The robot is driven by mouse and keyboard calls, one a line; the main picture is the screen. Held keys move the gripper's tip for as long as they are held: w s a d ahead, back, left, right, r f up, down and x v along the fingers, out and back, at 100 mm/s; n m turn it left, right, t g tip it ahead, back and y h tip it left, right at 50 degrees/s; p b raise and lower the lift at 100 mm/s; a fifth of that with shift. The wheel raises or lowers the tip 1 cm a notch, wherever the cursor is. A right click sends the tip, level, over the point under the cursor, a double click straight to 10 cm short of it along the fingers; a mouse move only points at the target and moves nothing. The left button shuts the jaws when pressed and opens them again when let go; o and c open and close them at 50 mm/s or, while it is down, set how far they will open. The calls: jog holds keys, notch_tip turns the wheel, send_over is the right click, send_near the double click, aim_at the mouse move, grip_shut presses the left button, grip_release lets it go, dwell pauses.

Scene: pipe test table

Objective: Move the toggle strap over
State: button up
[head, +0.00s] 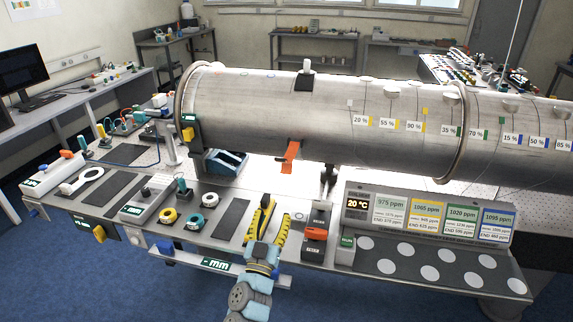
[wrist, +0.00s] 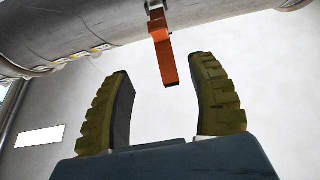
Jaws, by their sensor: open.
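The toggle strap (head: 290,151) looks like an orange-red strap hanging at the lower front side of the big metal pipe (head: 330,110). In the wrist view the strap (wrist: 163,55) hangs from a metal bracket, its lower end ahead of the space between my fingers. My gripper (head: 267,221) has yellow-and-black ribbed fingers and is below the strap, over the front of the table in the head view. In the wrist view my gripper (wrist: 168,100) is open and empty. The fingers look apart from the strap.
A display panel (head: 430,215) and a dark tray with round light pads (head: 430,272) stand at the right. A small orange-and-black device (head: 316,232) is just right of my gripper. Labelled sensors hang along the pipe.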

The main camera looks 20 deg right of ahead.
aim_at(285, 170)
jog(key=shift+b+x, duration=0.5)
jog(key=shift+x, duration=5.45)
jog(key=shift+w+d+r, duration=0.2)
jog(key=shift+w, duration=0.2)
jog(key=shift+w+d+r, duration=0.3)
jog(key=shift+w+d, duration=0.05)
jog(key=shift+b+x, duration=0.45)
jog(key=shift+x, duration=0.55)
jog(key=shift+w+d+r, duration=0.15)
jog(key=shift+w+d, duration=0.05)
jog(key=shift+w, duration=0.15)
grip_shut()
